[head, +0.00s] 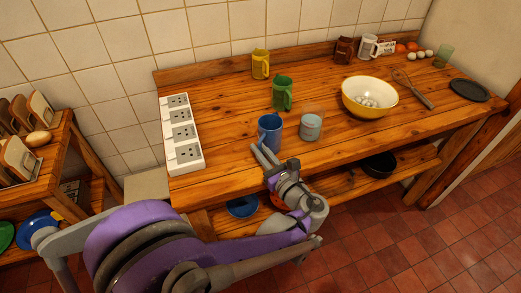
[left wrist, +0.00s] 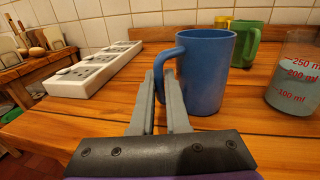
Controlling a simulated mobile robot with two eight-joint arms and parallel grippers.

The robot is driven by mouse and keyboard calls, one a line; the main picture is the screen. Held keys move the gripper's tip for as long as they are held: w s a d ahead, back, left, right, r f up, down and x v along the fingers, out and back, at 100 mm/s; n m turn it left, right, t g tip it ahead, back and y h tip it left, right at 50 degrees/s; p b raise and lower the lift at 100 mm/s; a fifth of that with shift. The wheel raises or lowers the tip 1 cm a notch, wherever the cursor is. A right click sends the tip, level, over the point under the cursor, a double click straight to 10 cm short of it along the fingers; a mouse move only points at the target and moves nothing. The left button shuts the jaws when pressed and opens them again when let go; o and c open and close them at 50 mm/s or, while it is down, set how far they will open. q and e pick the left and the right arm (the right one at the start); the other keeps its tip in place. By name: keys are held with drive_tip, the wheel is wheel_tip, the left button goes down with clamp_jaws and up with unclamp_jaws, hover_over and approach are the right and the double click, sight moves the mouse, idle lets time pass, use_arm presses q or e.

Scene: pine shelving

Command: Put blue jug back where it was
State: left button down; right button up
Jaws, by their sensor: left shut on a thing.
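The blue jug (head: 269,131) stands upright on the pine table top (head: 215,98), near its front left edge. In the left wrist view the jug (left wrist: 208,75) is straight ahead, with its handle on the left side. My left gripper (head: 264,154) reaches in from the front. Its two fingers (left wrist: 165,88) are close together around the lower part of the jug's handle, shut on it. The jug appears to rest on the wood. My right gripper is not in view.
A measuring beaker (head: 310,127) stands just right of the jug. A green mug (head: 282,94) and a yellow mug (head: 260,64) are behind. A white socket strip (head: 181,133) lies left. A yellow bowl (head: 369,98) is farther right. Clear wood lies between strip and mugs.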

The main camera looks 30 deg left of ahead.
use_arm(q)
drive_tip(key=shift+f, duration=0.2)
drive_tip(key=c, duration=0.9)
unclamp_jaws()
drive_tip(key=shift+r, duration=0.15)
drive_tip(key=shift+s+d+r, duration=0.1)
drive_tip(key=shift+s+d, duration=0.05)
drive_tip(key=shift+d, duration=0.1)
drive_tip(key=v, duration=1.1)
drive_tip(key=shift+s+d, duration=0.15)
drive_tip(key=shift+d, duration=0.05)
